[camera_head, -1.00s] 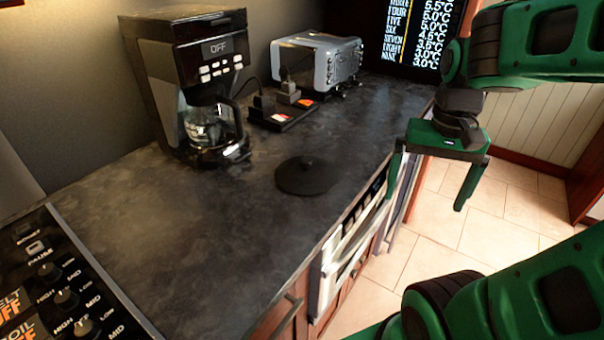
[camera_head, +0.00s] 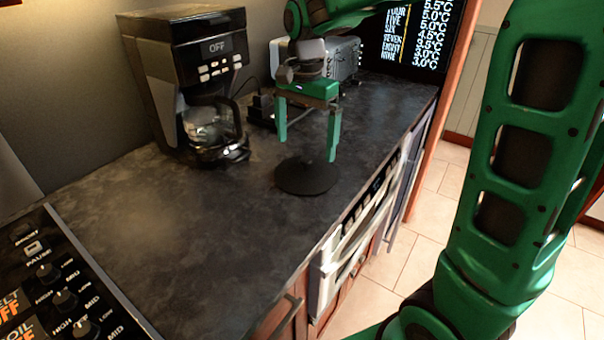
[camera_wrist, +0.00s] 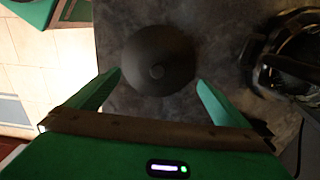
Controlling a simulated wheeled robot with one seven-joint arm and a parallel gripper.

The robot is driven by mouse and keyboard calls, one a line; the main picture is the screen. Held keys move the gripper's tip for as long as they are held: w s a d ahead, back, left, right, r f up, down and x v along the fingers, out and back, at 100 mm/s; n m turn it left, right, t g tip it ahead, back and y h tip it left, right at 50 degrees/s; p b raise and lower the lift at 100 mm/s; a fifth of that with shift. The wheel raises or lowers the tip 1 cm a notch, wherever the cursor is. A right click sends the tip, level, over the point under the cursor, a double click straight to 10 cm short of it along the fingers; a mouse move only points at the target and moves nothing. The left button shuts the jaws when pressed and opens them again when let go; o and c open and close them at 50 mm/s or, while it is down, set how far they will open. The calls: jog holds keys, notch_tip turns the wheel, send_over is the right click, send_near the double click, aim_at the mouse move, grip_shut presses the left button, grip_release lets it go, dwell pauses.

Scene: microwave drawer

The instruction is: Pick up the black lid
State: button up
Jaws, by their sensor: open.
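The black lid (camera_head: 306,178) is a round dark disc with a small knob, lying flat on the dark countertop in the head view. It also shows in the wrist view (camera_wrist: 158,58), top centre, with its knob facing the camera. My gripper (camera_head: 307,150) is open and points down above the lid. In the wrist view, the two green fingertips (camera_wrist: 157,78) are spread to either side of the lid's near part, and nothing is between them in their grip. I cannot tell the exact height of the fingertips over the counter.
A coffee maker with a glass pot (camera_head: 208,128) stands left of the lid. A toaster (camera_head: 345,58) stands behind my gripper. A stove panel (camera_head: 60,290) is at the lower left. The countertop (camera_head: 190,235) in front of the lid is clear; its edge drops off to the right.

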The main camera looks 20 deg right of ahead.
aim_at(306, 159)
jog(key=shift+s+f, duration=0.15)
jog(key=shift+f, duration=1.4)
jog(key=shift+s+f, duration=0.1)
jog(key=shift+f, duration=1.45)
